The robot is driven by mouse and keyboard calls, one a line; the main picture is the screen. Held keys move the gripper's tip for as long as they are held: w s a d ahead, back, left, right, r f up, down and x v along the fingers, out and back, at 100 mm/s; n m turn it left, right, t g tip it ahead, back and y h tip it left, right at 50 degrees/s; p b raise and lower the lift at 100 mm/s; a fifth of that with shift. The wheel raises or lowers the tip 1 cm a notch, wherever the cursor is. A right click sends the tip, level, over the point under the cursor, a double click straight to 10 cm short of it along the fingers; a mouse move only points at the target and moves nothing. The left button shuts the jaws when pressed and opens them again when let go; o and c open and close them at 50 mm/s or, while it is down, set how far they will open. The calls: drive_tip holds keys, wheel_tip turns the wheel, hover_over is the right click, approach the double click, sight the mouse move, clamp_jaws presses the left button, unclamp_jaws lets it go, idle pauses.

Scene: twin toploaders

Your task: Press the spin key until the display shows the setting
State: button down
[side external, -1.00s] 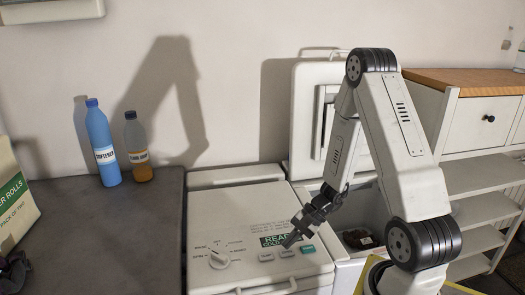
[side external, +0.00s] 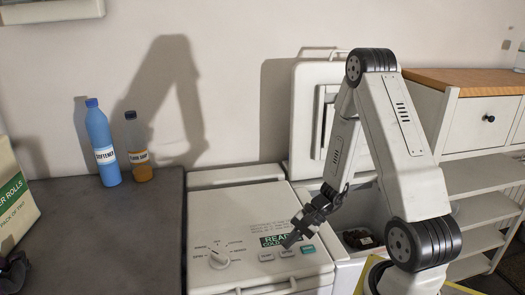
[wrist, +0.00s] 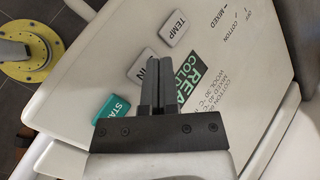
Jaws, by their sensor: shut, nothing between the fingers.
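The washer's control panel (side external: 225,225) shows in the side view with a round dial (side external: 219,258) at its left. A green display (side external: 268,241) reads "READ…" and "COLD…", with its right part hidden by my gripper. My gripper (side external: 289,243) is shut and empty, its fingertips at the middle key (side external: 287,252). In the wrist view the key (wrist: 139,73) beside my fingers (wrist: 153,55) shows "IN", the rest covered. The TEMP key (wrist: 174,28) and teal START key (wrist: 113,110) lie either side of it. I cannot tell whether the tips touch the key.
A blue softener bottle (side external: 103,145) and an orange bottle (side external: 138,150) stand on the grey counter (side external: 110,235) at left. An open-lidded washer (side external: 306,120) stands behind my arm. A wooden-topped cabinet (side external: 480,120) is at right.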

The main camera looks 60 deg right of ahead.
sight(289, 251)
drive_tip(key=shift+f, duration=0.8)
idle(0.9)
drive_tip(key=shift+r, duration=0.8)
idle(0.3)
drive_tip(key=shift+r, duration=2.55)
